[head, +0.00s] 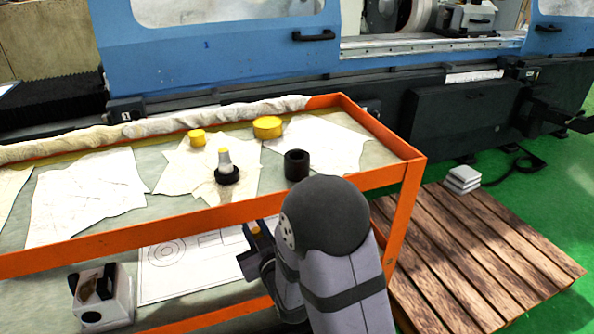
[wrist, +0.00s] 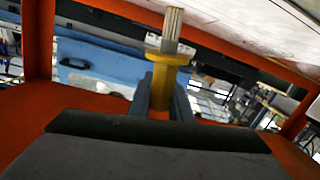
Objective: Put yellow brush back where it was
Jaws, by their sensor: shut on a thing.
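The yellow brush (wrist: 166,62) is gripped between my fingers in the wrist view, with its pale grey bristle end pointing away from my gripper (wrist: 165,98). In the head view, my gripper (head: 254,243) is by the cart's front rail, over the right part of the lower shelf. A small yellow-orange bit of the brush (head: 256,231) shows there; my arm hides the rest. I cannot tell whether the bristles touch anything.
A white block (head: 105,312) with dark items stands at the left of the lower shelf, beside a drawing sheet (head: 185,272). The orange cart's (head: 403,170) top shelf holds a black ring-based part (head: 227,175), a black cylinder (head: 296,165) and yellow caps (head: 267,127).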

